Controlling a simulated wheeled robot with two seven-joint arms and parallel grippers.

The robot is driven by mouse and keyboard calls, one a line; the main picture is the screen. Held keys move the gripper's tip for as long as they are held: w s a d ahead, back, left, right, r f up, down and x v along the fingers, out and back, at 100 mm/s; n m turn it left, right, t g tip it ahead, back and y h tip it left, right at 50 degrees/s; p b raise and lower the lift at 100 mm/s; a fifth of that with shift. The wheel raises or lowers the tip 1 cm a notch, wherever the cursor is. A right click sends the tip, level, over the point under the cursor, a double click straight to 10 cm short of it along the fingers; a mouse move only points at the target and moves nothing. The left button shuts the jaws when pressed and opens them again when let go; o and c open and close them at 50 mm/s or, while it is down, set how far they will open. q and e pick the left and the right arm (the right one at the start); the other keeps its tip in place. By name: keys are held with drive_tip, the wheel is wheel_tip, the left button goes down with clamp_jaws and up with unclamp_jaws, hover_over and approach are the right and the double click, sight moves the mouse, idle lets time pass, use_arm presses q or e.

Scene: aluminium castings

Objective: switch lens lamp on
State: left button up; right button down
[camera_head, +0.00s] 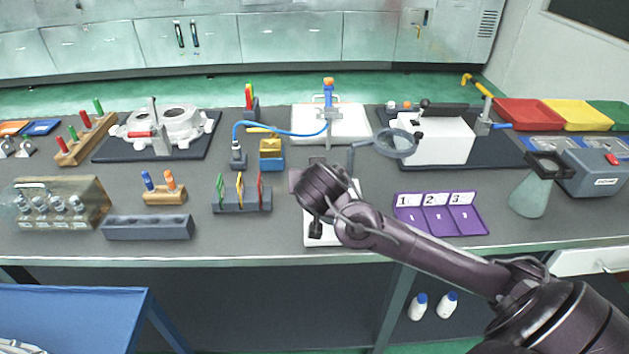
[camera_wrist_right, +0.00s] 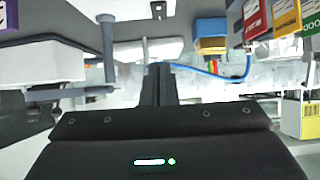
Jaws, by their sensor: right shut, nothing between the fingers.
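The lens lamp shows in the head view as a grey ring lens (camera_head: 395,143) on a jointed arm, with a white base (camera_head: 347,234) near the table's front edge. A black switch (camera_head: 315,230) sits on the base's left part. My right gripper (camera_head: 317,161) is over the back of the base, partly hidden by my own wrist. In the right wrist view its fingers (camera_wrist_right: 158,68) are together and empty, apart from the lamp's grey post (camera_wrist_right: 105,45). The base (camera_wrist_right: 125,9) shows at that view's top edge. I cannot tell whether the lamp is lit. My left gripper is not in view.
A purple numbered mat (camera_head: 440,228) lies right of the base. A grey rack with coloured pieces (camera_head: 242,203) stands to its left. Behind are a blue and yellow block stack (camera_head: 271,160), a blue hose (camera_head: 285,131) and a white box (camera_head: 440,140).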

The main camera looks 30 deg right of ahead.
drive_tip(key=p+x, duration=0.1)
drive_tip(key=x, duration=0.6)
drive_tip(key=shift+w, duration=0.2)
drive_tip(key=f, duration=0.2)
drive_tip(key=f+p, duration=0.1)
drive_tip(key=shift+w+d+f, duration=0.2)
drive_tip(key=shift+w+d, duration=0.15)
drive_tip(key=shift+w, duration=0.05)
drive_tip(key=shift+w+f, duration=0.1)
drive_tip(key=shift+f, duration=0.35)
